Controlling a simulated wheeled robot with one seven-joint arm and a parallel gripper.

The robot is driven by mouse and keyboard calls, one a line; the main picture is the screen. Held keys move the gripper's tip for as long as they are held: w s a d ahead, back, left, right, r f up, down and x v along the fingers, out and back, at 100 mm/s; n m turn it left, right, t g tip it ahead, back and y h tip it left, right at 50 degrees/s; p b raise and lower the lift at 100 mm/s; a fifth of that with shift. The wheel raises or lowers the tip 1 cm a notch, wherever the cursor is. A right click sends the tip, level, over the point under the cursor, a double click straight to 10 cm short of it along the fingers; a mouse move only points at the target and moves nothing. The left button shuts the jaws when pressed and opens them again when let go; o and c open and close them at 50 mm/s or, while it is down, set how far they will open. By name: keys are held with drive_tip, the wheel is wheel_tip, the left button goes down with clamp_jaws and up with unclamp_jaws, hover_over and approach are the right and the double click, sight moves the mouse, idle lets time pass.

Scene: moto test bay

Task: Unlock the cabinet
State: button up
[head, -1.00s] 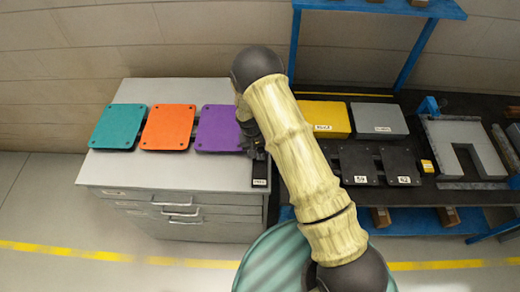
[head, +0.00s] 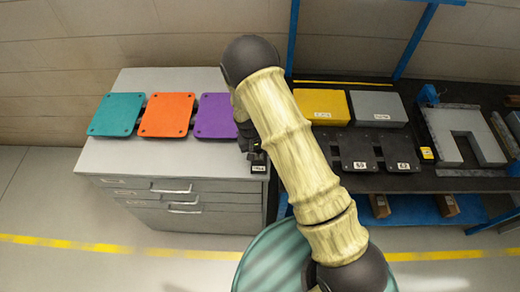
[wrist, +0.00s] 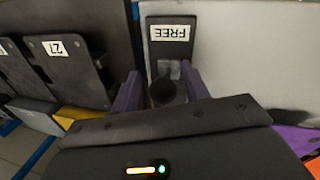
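The grey cabinet (head: 205,218) stands left of centre in the head view, its drawers looking shut. A black lock plate (wrist: 170,50) with a white label reading FREE sits at its top right edge; its label end also shows in the head view (head: 258,167). In the wrist view, a dark round knob (wrist: 163,92) stands in front of a grey piece on the plate. My gripper (wrist: 162,85) is open, one dark purple finger on each side of the knob. Whether either finger touches it I cannot tell. In the head view my arm hides most of the gripper.
Teal (head: 117,114), orange (head: 167,114) and purple (head: 215,116) pads lie on the cabinet top. The black bench (head: 420,184) to the right holds a yellow box (head: 321,106), a grey box (head: 378,108) and dark numbered plates (head: 357,150). Blue uprights (head: 415,45) stand behind.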

drive_tip(key=shift+w+a+r, duration=0.1)
drive_tip(key=shift+w+a, duration=0.1)
drive_tip(key=a+r+b, duration=0.3)
drive_tip(key=r+b, duration=0.2)
drive_tip(key=r, duration=1.2)
drive_tip(key=shift+s+a, duration=0.15)
drive_tip(key=shift+s, duration=0.2)
drive_tip(key=s+d+r+m+t+y, duration=0.1)
drive_tip(key=s+d+r, duration=0.1)
drive_tip(key=s+d, duration=0.5)
drive_tip(key=s+d+r+t+y, duration=0.1)
drive_tip(key=s+d+r, duration=0.1)
drive_tip(key=s+d, duration=0.5)
drive_tip(key=d, duration=0.4)
drive_tip(key=shift+s+d+r+m, duration=0.2)
drive_tip(key=shift+d+m, duration=0.2)
drive_tip(key=shift+c, duration=0.2)
